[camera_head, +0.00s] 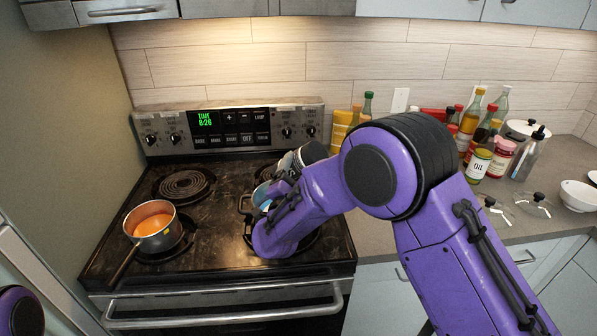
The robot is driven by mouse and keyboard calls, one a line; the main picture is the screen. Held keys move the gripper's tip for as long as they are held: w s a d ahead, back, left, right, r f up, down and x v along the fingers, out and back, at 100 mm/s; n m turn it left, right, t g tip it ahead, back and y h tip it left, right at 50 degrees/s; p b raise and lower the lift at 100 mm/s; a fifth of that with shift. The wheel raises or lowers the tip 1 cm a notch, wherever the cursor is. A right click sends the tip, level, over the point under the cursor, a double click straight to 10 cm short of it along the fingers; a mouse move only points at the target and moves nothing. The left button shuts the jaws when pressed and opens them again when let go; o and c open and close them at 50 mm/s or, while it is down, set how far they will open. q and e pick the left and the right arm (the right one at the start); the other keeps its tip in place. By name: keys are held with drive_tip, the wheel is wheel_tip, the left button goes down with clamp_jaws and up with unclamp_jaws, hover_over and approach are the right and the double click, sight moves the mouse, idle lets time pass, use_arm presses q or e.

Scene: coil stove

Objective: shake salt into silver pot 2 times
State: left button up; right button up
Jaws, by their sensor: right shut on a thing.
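A silver-grey pot (149,234) with orange contents stands on the front left burner. Its dark handle points toward the stove's front. My left gripper is out of the picture.
The coil stove (230,277) has a free back left burner (183,184). Bottles and jars, including an oil jar (479,164), crowd the counter at right. A wall stands close at left.

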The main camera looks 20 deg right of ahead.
sight(299, 153)
drive_tip(key=shift+w+r, duration=0.1)
drive_tip(key=shift+r, duration=0.1)
drive_tip(key=shift+r+p, duration=0.25)
drive_tip(key=shift+p, duration=0.05)
drive_tip(key=shift+r+p, duration=1.3)
drive_tip(key=shift+r, duration=0.65)
drive_tip(key=shift+f, duration=0.1)
